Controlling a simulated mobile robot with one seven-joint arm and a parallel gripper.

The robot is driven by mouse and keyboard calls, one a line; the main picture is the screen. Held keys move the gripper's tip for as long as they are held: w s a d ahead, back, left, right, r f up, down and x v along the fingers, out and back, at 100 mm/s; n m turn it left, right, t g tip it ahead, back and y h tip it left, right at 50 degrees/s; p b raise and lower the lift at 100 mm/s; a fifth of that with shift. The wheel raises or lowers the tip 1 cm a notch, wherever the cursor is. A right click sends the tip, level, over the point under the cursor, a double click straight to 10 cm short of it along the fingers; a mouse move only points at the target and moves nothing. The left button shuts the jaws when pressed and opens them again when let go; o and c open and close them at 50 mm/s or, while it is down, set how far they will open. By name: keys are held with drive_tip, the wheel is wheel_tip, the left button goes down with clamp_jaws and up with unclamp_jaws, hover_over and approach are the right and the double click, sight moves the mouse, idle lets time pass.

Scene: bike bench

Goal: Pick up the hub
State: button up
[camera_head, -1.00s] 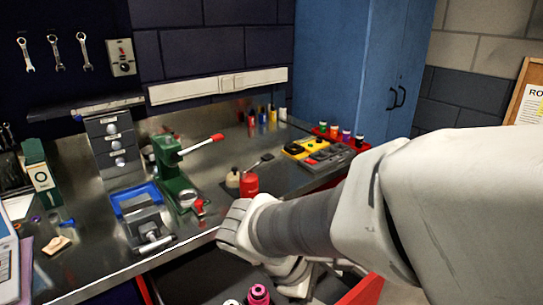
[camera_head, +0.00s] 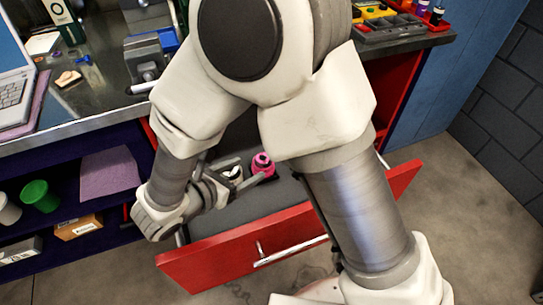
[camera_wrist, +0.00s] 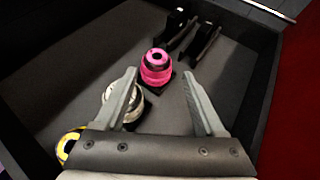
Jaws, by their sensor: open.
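A bright pink hub (camera_wrist: 156,68) with a dark bore stands upright on the floor of the open red drawer (camera_head: 215,257). It also shows in the head view (camera_head: 262,165). My gripper (camera_wrist: 160,74) is open, low in the drawer, with its fingertips pointing toward the pink hub. In the wrist view the hub appears between and just beyond the tips; contact cannot be told. A silver, round hub-like part (camera_wrist: 122,103) is partly hidden behind the left finger. A yellow-and-black round part (camera_wrist: 68,143) is partly hidden by the gripper body.
Dark bracket-like parts (camera_wrist: 190,38) lie behind the pink hub. Dark drawer walls (camera_wrist: 262,95) surround the parts, with bare floor to the right. The workbench (camera_head: 105,95) stands above, and a shelf with a green cup (camera_head: 40,195) is at left.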

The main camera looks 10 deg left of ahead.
sight(258, 164)
drive_tip(key=shift+a+f, duration=0.15)
drive_tip(key=shift+f, duration=0.2)
drive_tip(key=shift+w+f, duration=0.2)
drive_tip(key=shift+w, duration=0.05)
drive_tip(key=b+x, duration=0.1)
drive_tip(key=x, duration=0.5)
drive_tip(key=shift+w+b, duration=0.3)
drive_tip(key=shift+b, duration=0.05)
clamp_jaws()
